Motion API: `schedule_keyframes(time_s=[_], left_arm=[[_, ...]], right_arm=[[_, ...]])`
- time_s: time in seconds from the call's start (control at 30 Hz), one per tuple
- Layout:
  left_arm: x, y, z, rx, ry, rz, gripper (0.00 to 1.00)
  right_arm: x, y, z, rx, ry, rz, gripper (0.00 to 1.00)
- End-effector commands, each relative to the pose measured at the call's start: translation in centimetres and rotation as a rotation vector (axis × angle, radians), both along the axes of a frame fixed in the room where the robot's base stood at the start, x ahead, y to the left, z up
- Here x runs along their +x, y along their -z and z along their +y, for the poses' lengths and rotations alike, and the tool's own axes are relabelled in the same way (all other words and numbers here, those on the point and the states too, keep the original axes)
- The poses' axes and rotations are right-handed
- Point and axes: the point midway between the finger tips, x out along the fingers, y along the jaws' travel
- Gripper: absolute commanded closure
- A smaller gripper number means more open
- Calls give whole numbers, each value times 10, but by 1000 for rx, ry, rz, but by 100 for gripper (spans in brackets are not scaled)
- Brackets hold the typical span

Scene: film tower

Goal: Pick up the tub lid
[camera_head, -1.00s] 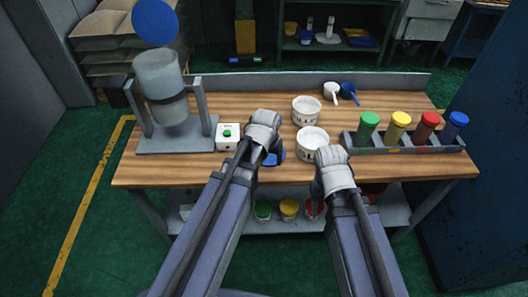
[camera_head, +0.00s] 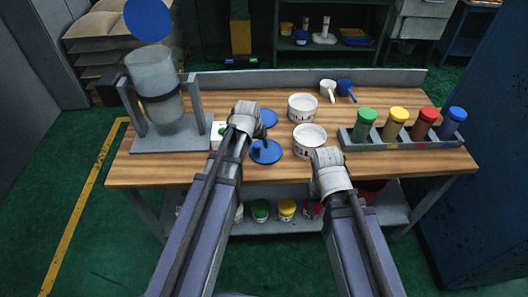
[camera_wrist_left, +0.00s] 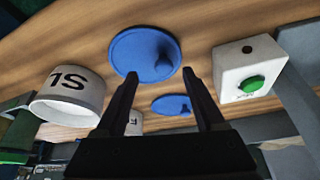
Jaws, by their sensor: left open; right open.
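Two blue round lids with knobs lie on the wooden bench, a near one (camera_head: 266,152) and a far one (camera_head: 268,118). In the left wrist view the near lid (camera_wrist_left: 140,45) looks larger and the far lid (camera_wrist_left: 172,105) shows between the fingers. My left gripper (camera_head: 265,142) is open and empty, above the lids; its fingers (camera_wrist_left: 160,75) are spread in the wrist view. Two white tubs, near (camera_head: 310,139) and far (camera_head: 302,107), stand open-topped right of the lids. My right gripper (camera_head: 328,158) is at the bench front by the near tub; its fingertips are hidden.
A white box with a green button (camera_wrist_left: 250,82) stands left of the lids, beside a hopper stand (camera_head: 172,140). A rack (camera_head: 410,142) of capped coloured bottles is at the right. White (camera_head: 327,88) and blue (camera_head: 346,88) scoops lie at the back.

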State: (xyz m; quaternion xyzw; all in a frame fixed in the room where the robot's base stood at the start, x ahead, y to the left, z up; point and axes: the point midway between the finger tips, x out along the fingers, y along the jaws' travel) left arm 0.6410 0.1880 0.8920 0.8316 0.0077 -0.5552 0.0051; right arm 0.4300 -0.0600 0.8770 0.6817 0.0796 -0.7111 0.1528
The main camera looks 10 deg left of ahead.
Motion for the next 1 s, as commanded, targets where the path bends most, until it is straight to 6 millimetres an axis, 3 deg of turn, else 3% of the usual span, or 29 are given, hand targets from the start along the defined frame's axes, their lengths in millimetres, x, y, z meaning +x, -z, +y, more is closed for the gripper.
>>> schedule_keyframes(time_s=[0.33,0.67,1.0], left_arm=[[22,40,6,0,0,0,29],[23,42,6,0,0,0,29],[23,42,6,0,0,0,67]], right_arm=[[0,40,0,0,0,0,50],[0,42,0,0,0,0,50],[0,42,0,0,0,0,50]])
